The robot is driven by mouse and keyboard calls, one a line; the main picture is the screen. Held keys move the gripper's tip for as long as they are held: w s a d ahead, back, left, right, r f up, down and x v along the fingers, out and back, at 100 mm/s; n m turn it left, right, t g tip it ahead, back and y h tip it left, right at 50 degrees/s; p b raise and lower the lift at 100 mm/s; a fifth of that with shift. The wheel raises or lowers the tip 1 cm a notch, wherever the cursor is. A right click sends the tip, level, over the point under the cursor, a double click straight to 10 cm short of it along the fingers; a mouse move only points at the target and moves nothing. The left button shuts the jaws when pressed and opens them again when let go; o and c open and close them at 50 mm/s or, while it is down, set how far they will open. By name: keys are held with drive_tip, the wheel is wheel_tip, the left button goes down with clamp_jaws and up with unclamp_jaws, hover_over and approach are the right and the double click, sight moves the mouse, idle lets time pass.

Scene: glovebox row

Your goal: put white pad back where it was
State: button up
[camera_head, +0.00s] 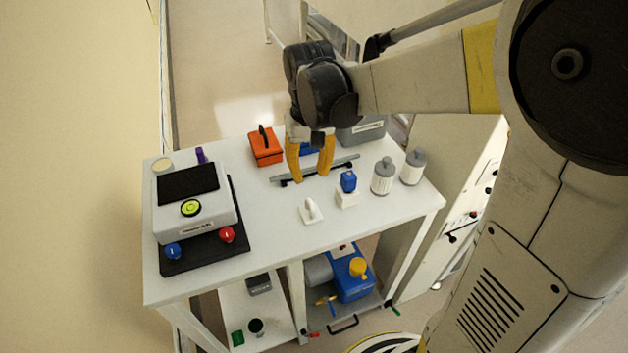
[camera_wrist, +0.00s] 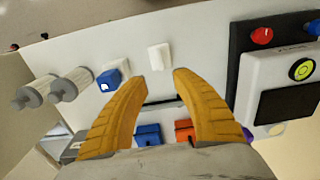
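The white pad (camera_head: 309,214), a small flat white piece with a raised upright part, stands on the white table near its front middle. In the wrist view the white pad (camera_wrist: 159,57) shows just beyond and between my fingertips. My gripper (camera_head: 311,176) has two yellow-orange fingers pointing down over the table, behind the pad in the head view. In the wrist view my gripper (camera_wrist: 160,79) is open, with nothing between the fingers. The pad looks apart from both fingers. No marked place for the pad can be made out.
A blue item on a white block (camera_head: 347,200) and two grey-white canisters (camera_head: 382,178) stand right of the pad. An orange box (camera_head: 265,150) is behind. A device on a black base (camera_head: 205,255) fills the left; table between is clear.

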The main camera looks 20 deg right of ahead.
drive_tip(key=s+r+t, duration=0.2)
drive_tip(key=s+t, duration=0.1)
drive_tip(key=s, duration=0.3)
drive_tip(key=s+r+t, duration=0.3)
drive_tip(key=s+t, duration=0.1)
drive_tip(key=s, duration=0.2)
drive_tip(key=shift+s+r, duration=0.3)
drive_tip(key=shift+r, duration=0.05)
